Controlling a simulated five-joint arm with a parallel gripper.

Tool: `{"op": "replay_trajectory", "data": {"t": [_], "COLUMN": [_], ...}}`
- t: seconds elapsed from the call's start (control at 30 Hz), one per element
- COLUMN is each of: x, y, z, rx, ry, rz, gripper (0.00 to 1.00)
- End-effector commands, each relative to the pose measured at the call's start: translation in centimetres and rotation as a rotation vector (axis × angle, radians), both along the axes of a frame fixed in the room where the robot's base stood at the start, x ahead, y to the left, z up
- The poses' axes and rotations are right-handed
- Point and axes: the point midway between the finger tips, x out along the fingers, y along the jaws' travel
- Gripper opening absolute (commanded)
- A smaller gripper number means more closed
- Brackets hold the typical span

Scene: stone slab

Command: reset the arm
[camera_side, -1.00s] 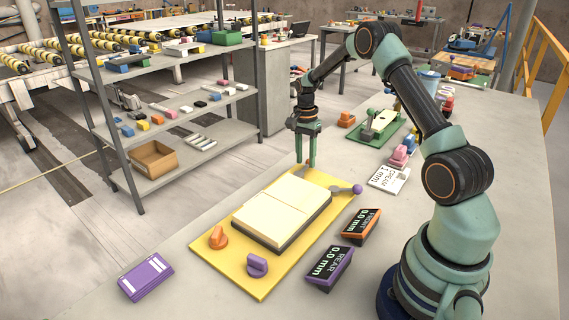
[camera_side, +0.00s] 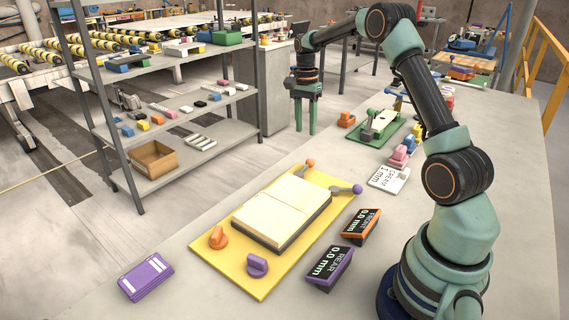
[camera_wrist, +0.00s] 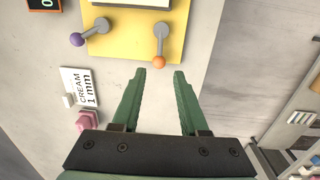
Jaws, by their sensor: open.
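My gripper (camera_side: 306,117) is up in the air beyond the far end of the yellow board (camera_side: 228,232), near the slab's far left edge in the side view. Its two green fingers are apart with nothing between them, as the wrist view (camera_wrist: 159,78) also shows. The board carries a cream slab (camera_side: 285,212), an orange knob (camera_side: 218,237) and a purple knob (camera_side: 257,265) at its near end. At its far end are a lever with an orange ball (camera_side: 310,163) and a lever with a purple ball (camera_side: 357,189). Both levers also show in the wrist view.
Two displays, front (camera_side: 361,225) and rear (camera_side: 330,268), read 0.0 mm. A purple box (camera_side: 146,277) lies front left. A grey shelf (camera_side: 150,110) stands left of the slab.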

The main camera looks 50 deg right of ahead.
Motion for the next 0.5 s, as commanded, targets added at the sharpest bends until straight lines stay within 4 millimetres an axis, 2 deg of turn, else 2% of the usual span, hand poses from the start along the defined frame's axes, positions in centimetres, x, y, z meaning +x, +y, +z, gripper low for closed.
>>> {"op": "replay_trajectory", "data": {"t": [0.17, 0.33, 0.5], "x": [0.0, -0.5, -2.2], "y": [1.4, 5.3, 9.6], "z": [1.6, 5.4, 8.8], "rx": [-0.01, -0.042, -0.082], "ry": [-0.026, -0.095, -0.169], "rz": [0.071, 0.273, 0.511], "gripper": [0.43, 0.43, 0.43]}}
